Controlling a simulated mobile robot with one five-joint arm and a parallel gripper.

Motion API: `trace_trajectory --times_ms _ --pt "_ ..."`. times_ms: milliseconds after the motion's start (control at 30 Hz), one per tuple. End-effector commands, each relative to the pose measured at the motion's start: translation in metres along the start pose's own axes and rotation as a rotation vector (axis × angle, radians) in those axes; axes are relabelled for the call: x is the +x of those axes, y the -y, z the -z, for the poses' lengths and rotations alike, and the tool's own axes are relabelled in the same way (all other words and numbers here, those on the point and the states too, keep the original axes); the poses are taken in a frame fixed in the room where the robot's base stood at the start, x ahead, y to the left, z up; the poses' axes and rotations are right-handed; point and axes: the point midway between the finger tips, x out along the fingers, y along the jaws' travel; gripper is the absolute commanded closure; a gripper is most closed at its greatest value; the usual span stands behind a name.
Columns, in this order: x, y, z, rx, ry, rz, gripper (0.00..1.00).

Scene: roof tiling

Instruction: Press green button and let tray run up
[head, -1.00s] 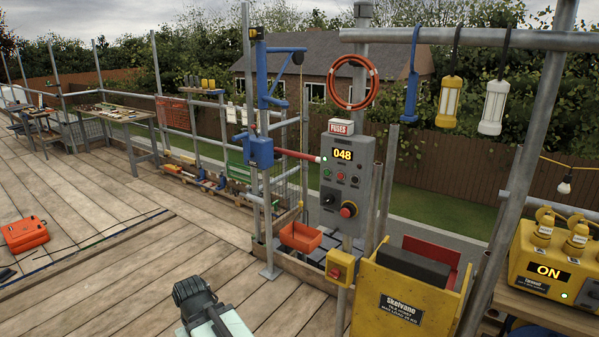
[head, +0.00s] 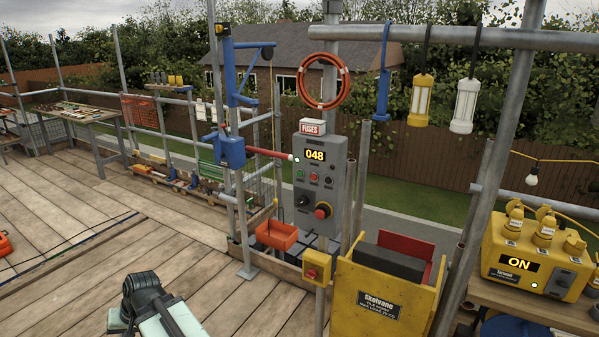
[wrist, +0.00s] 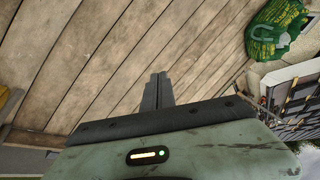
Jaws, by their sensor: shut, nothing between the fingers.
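A grey control panel (head: 322,195) with a lit "048" display stands on a post right of centre in the head view. Its small green button (head: 300,174) is at the left of a row, beside a red button (head: 314,177) and a pale or dark one. An orange tray (head: 277,236) hangs left of and below the panel, by the blue hoist frame (head: 231,151). My arm shows at the bottom of the head view, well short of the panel. My gripper (wrist: 157,78) is shut and empty over wooden decking in the wrist view.
A red mushroom knob (head: 323,211) and black rotary knob sit low on the panel. A small yellow box (head: 316,268) with a red button and a yellow tile box (head: 385,308) stand below. A yellow "ON" power unit (head: 530,265) is right. The decking (head: 60,220) at left is largely clear.

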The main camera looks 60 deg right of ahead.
Motion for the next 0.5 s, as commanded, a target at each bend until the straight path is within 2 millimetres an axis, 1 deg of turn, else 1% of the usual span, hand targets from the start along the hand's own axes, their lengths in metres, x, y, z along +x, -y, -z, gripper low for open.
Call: trace_trajectory --times_ms 33,67,100,167,200,267,300,367,400,467,500 --pt "-0.022 -0.013 0.033 0.128 -0.074 0.062 1.0" --pt "-0.032 -0.02 0.05 0.204 -0.119 0.103 1.0" --pt "-0.046 -0.03 0.073 0.3 -0.176 0.156 1.0" --pt "-0.069 -0.049 0.103 0.438 -0.258 0.231 1.0" --pt "-0.085 -0.062 0.122 0.525 -0.311 0.279 1.0" --pt "-0.11 -0.085 0.149 0.651 -0.387 0.35 1.0" --pt "-0.128 -0.1 0.164 0.73 -0.437 0.395 1.0" --pt "-0.155 -0.126 0.185 0.844 -0.51 0.463 1.0" --pt "-0.173 -0.143 0.198 0.918 -0.558 0.509 1.0" --pt "-0.201 -0.171 0.213 1.024 -0.627 0.576 1.0" --pt "-0.22 -0.19 0.222 1.093 -0.674 0.622 1.0"
